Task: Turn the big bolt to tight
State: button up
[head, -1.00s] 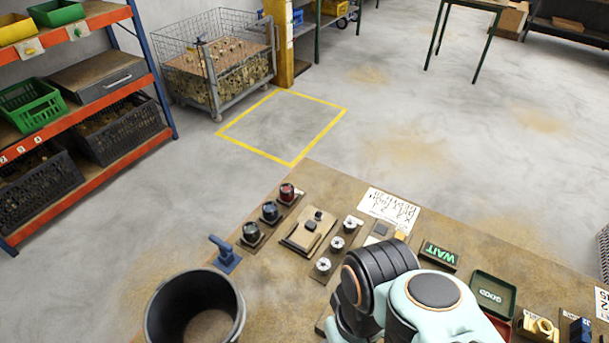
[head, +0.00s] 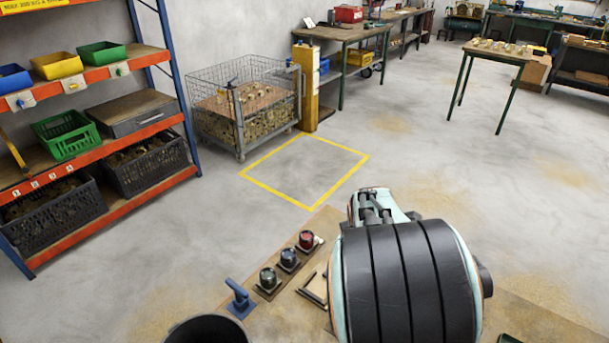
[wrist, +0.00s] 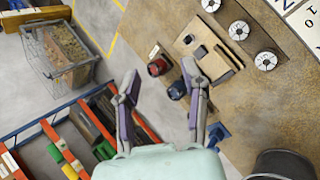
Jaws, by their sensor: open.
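I cannot make out for certain which thing is the big bolt. My gripper (wrist: 160,70) is open and empty above the bench edge. My arm hides much of the bench in the head view.
A blue lever-like piece (head: 240,299) sits at the bench's left edge, near a dark bucket (head: 207,330). A brown plate with dark parts (wrist: 213,58) lies between the knobs and white pieces. Shelves and a wire cage (head: 243,105) stand beyond open floor.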

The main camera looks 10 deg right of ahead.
jog(key=w+a+f+n+h, duration=0.1)
jog(key=f+n, duration=0.1)
jog(key=f, duration=0.3)
jog(key=w+a+f+n+h, duration=0.1)
jog(key=w+a+f+n, duration=0.1)
jog(key=f, duration=0.3)
jog(key=w+a+f+n+h, duration=0.1)
jog(key=a+f+n+h, duration=0.1)
jog(key=f+n, duration=0.2)
jog(key=shift+w+f, duration=0.15)
jog(key=shift+f, duration=0.75)
jog(key=x, duration=0.6)
jog(key=shift+d+f, duration=0.15)
grip_shut()
